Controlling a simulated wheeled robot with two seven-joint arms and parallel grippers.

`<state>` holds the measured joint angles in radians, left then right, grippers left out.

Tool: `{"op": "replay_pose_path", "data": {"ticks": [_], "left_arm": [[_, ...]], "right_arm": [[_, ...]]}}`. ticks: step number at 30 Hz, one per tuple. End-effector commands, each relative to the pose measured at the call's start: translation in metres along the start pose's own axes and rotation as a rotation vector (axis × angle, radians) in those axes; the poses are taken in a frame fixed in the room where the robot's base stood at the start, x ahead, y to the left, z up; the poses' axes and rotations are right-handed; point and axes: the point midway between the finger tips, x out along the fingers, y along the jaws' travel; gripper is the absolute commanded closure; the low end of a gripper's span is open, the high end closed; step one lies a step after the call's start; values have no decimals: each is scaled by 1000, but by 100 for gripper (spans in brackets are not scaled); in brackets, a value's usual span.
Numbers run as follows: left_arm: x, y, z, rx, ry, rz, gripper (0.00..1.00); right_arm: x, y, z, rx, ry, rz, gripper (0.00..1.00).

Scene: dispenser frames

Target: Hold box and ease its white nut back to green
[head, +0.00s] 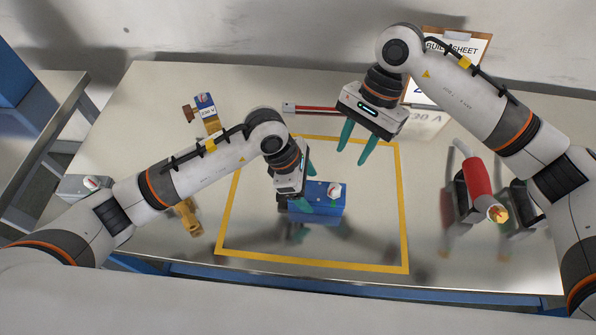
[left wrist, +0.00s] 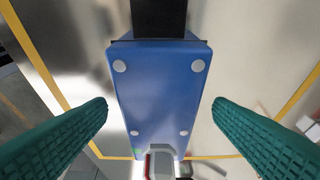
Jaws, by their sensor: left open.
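The blue box (head: 322,207) sits inside the yellow outline on the table. A white nut with a red part (head: 334,190) is on its right end. In the left wrist view the box (left wrist: 160,92) fills the middle, with a pale and red fitting (left wrist: 158,166) at the bottom edge and a faint green spot beside it. My left gripper (head: 307,187) is open at the box's left part; its two teal fingers stand on either side, with gaps visible in the left wrist view. My right gripper (head: 357,142) is open and empty above the table, behind the box.
A red bar tool (head: 315,108) lies behind the outline. A brass fitting with a blue tag (head: 208,115) stands at the left. A clipboard sheet (head: 460,47) is at the back right. The front of the outlined area is clear.

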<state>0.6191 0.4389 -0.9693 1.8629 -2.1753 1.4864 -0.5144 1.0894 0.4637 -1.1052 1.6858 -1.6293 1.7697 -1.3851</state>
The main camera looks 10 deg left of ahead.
Motion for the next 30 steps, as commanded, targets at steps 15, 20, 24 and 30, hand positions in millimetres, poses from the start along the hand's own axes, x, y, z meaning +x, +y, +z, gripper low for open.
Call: {"op": "replay_pose_path", "data": {"ticks": [15,20,24,30], "left_arm": [[47,0,0,0,1,0,25],[47,0,0,0,1,0,25],[47,0,0,0,1,0,44],[46,0,0,0,1,0,77]], "right_arm": [[0,0,0,0,0,0,64],[0,0,0,0,0,0,64],[0,0,0,0,0,0,64],[0,0,0,0,0,0,64]]}}
